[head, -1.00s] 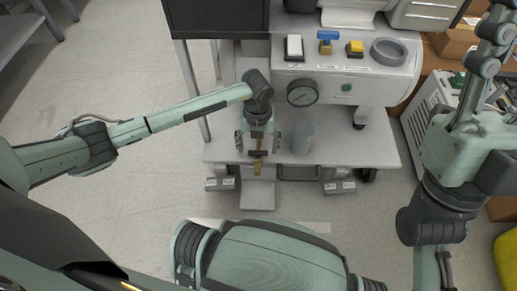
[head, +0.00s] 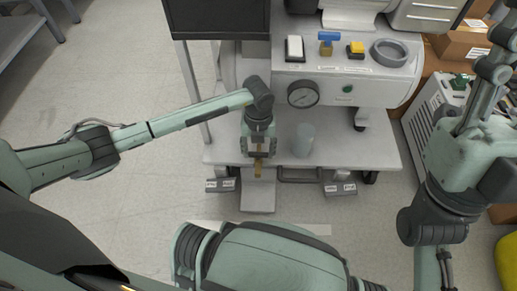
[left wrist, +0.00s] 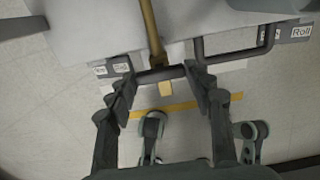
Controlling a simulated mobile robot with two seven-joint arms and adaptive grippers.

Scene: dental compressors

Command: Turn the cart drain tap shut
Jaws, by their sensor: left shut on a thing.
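The cart drain tap shows in the left wrist view as a brass pipe (left wrist: 151,28) with a dark handle bar (left wrist: 160,74) lying across it and a short brass outlet (left wrist: 165,89) below. In the head view its brass end (head: 258,170) sticks out below my left gripper (head: 258,152), at the front of the cart shelf. My left gripper (left wrist: 162,76) is shut on the handle, one finger at each end of the bar. The fingers partly hide the tap in the head view. My right arm stands at the right; its gripper is not in view.
The cart shelf (head: 350,150) carries a clear cylinder (head: 304,140) right of my left gripper. Above are a gauge (head: 303,93) and a panel with a blue-handled valve (head: 328,38). Labelled pedals (head: 221,185) (head: 340,188) sit low on both sides. Open floor lies left.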

